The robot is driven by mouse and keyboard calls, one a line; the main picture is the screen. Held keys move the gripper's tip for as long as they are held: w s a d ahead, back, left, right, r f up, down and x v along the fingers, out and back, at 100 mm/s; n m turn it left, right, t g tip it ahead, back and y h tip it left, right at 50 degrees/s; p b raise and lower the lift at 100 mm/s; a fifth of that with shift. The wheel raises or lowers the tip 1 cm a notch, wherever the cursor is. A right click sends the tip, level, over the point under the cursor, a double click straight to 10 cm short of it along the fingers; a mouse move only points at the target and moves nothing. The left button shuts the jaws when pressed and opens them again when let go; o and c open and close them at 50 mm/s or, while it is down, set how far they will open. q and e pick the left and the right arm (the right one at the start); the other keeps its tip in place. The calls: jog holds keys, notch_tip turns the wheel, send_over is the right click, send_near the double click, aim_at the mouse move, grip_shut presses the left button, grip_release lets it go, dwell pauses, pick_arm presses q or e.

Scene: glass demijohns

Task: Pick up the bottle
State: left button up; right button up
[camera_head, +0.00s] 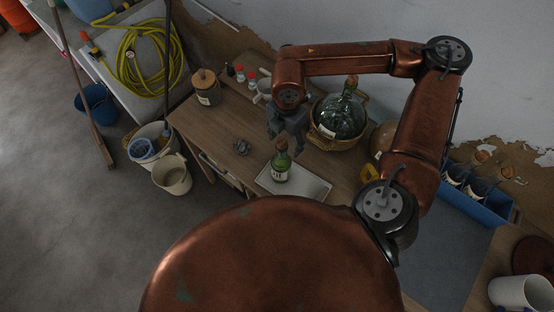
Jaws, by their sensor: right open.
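A small green glass bottle (281,166) with a brown stopper and a pale label stands upright on a light rectangular tray (309,186) on the wooden table. My right gripper (285,143) points down from the copper-coloured arm, just above and behind the bottle's top in the picture. Its jaws are open, and nothing shows between them. I cannot tell whether a fingertip touches the stopper. My left gripper is out of view.
A large demijohn in a wicker basket (338,141) stands close right of the gripper. A lidded jar (206,87), small red-capped bottles (251,79) and a small dark object (241,147) are also on the table (205,122). Bare tabletop lies left of the tray.

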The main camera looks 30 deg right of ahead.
aim_at(281, 162)
jog(key=shift+w+d+f, duration=0.1)
jog(key=shift+d+f, duration=0.05)
jog(key=shift+f, duration=0.15)
jog(key=f, duration=0.2)
jog(key=f+p, duration=0.1)
jog(key=f, duration=0.1)
jog(key=a+f+p, duration=0.1)
jog(key=f, duration=0.1)
jog(key=shift+w, duration=0.4)
jog(key=shift+d+f, duration=0.1)
jog(key=shift+f, duration=0.4)
grip_shut()
jog(key=shift+r, duration=0.1)
